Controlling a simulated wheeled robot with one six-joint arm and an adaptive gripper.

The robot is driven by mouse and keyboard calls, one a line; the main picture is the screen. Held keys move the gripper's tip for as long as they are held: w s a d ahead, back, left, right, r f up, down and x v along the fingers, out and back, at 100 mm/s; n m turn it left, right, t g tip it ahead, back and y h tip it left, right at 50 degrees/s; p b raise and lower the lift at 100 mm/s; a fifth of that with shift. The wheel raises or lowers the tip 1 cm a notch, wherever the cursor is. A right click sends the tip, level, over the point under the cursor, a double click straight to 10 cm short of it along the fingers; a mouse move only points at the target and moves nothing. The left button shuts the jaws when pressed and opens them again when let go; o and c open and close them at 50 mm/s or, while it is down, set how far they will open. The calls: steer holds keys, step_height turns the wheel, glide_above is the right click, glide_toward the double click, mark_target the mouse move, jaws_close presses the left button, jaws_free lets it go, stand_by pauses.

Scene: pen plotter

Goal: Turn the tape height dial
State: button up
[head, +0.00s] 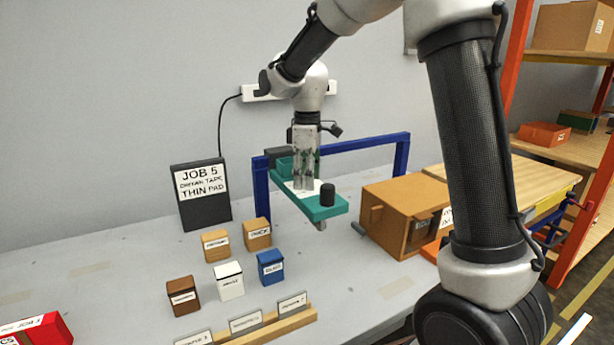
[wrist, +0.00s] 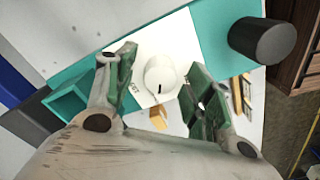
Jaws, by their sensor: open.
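The tape height dial (wrist: 160,75) is a round white knob with a short black mark, on a white plate of the teal carriage (wrist: 205,25). In the wrist view it lies between my two open fingertips; I cannot tell whether either touches it. In the head view my gripper (head: 306,186) points down over the white part of the teal carriage (head: 325,208) and hides the dial. A black cylinder (head: 327,194) stands at the carriage's near end and also shows in the wrist view (wrist: 262,40).
A blue gantry frame (head: 345,144) stands behind the carriage. An orange-brown box (head: 390,215) is close on the right. Several small labelled boxes (head: 229,281), a wooden card rack (head: 285,318) and a black job sign (head: 202,212) are on the left. The grey table has bare room in front.

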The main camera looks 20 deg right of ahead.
steer(key=shift+c, duration=0.2)
steer(key=c, duration=1)
steer(key=shift+m, duration=0.4)
steer(key=m, duration=0.5)
steer(key=shift+m, duration=0.3)
steer(key=m, duration=0.5)
steer(key=shift+m, duration=0.3)
steer(key=o, duration=1)
